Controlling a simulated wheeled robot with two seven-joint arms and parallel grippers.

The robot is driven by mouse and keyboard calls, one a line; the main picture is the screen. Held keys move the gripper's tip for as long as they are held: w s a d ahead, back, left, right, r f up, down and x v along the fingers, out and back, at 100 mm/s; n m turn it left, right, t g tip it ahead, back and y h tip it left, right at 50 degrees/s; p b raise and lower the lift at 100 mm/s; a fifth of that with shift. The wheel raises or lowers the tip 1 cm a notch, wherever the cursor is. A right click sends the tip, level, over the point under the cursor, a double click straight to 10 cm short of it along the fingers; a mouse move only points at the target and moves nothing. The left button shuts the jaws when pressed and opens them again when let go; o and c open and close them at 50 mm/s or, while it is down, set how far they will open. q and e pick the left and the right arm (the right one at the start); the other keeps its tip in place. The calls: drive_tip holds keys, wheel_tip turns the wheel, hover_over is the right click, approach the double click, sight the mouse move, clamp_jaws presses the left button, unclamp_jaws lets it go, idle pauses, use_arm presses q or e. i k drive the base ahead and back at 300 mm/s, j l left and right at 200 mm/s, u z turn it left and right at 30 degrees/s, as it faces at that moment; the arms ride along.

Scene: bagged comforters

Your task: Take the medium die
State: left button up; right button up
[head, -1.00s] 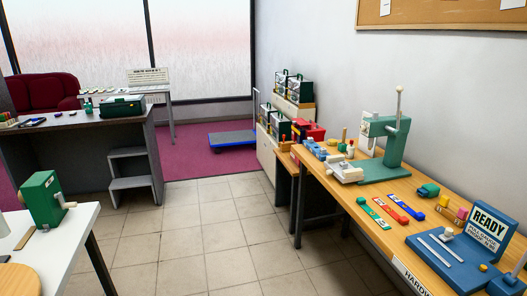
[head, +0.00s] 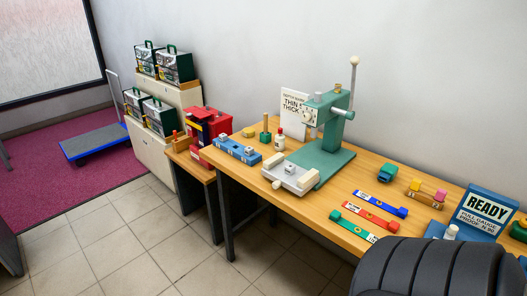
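Which item is the medium die I cannot tell; no readable label names it. A blue block (head: 237,150) with small grey pieces on top lies at the left end of the wooden workbench (head: 335,205). A pale grey fixture (head: 290,175) with a round knob sits in front of the green hand press (head: 322,150). Three flat labelled bars lie right of the press: blue (head: 381,204), red (head: 370,217) and green (head: 352,226). Neither gripper shows in the head view. A dark ribbed part, possibly of my arm, covers the bench's lower right corner.
A blue READY stand (head: 485,212) is at the right. A teal block (head: 387,173), a wooden holder with coloured pegs (head: 427,193), a red-capped bottle (head: 279,140) and a red box (head: 207,122) stand around the bench area. Tiled floor (head: 130,240) is open at left.

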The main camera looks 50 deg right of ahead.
sight(291, 169)
drive_tip(key=i+j+z, duration=0.1)
drive_tip(key=i+z, duration=0.4)
drive_tip(key=i+j+z, duration=0.3)
drive_tip(key=i+z, duration=0.2)
drive_tip(key=i+j+z, duration=0.3)
drive_tip(key=z, duration=0.15)
drive_tip(key=j, duration=0.1)
